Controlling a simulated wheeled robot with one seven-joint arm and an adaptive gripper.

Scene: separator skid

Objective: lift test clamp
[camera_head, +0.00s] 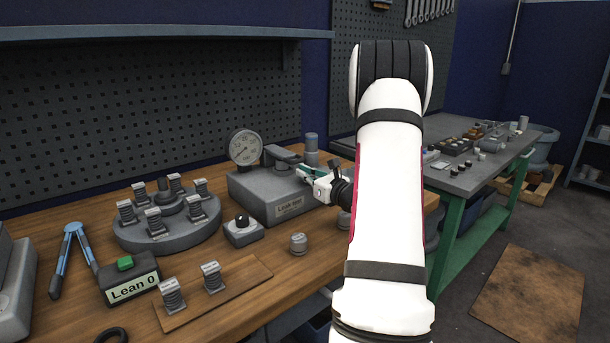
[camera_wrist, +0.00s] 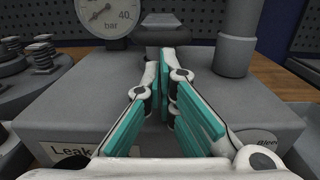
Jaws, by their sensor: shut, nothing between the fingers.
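The test clamp (camera_head: 282,154) is a dark grey bar on top of the grey block labelled "Leak" (camera_head: 268,192), beside the dial gauge. In the wrist view a grey piece that looks like the clamp (camera_wrist: 165,36) stands just beyond my fingertips, its lower part hidden by them. My gripper (camera_head: 303,169) is over the block's top, close to the clamp's near end. Its teal-padded fingers, also in the wrist view (camera_wrist: 176,64), are shut with nothing between them. I cannot tell whether they touch the clamp.
A pressure gauge (camera_head: 245,147) and a grey cylinder (camera_wrist: 237,38) rise from the block on either side of the clamp.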

